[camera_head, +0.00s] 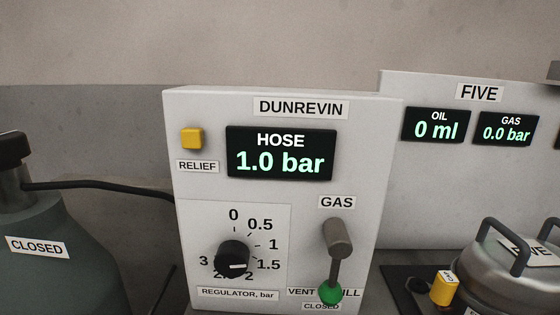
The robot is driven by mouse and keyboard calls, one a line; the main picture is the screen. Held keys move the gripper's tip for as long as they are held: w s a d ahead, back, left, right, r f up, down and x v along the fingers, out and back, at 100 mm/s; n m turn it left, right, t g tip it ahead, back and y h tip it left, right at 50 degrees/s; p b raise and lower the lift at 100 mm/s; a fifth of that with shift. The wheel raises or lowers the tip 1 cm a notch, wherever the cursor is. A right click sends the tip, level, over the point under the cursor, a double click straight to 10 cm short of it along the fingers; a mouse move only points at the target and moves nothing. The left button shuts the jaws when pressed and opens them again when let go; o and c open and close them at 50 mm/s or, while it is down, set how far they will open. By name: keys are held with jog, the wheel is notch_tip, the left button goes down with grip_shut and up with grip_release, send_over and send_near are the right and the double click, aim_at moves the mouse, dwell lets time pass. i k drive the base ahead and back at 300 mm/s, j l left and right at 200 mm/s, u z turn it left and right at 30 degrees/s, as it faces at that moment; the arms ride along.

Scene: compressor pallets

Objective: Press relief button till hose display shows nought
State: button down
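The yellow relief button (192,138) sits at the upper left of the white DUNREVIN panel (215,108), above a RELIEF label (197,166). It appears to stand out from the panel face. The hose display (281,154) is right of the button and reads 1.0 bar in green. My gripper is not in view, and nothing is seen touching the button.
Below are a black regulator knob (233,255) and a GAS lever (334,252) with its green ball down near CLOSED. A grey cylinder (50,270) labelled CLOSED, with a black hose (100,184), stands left. Panel FIVE (450,180) and a lidded metal vessel (515,270) stand right.

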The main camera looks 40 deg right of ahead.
aim_at(191, 138)
jog(key=k+l, duration=0.3)
jog(key=l, duration=0.15)
jog(key=k+l, duration=0.3)
jog(key=l, duration=0.15)
jog(key=k+l, duration=0.3)
jog(key=l, duration=0.15)
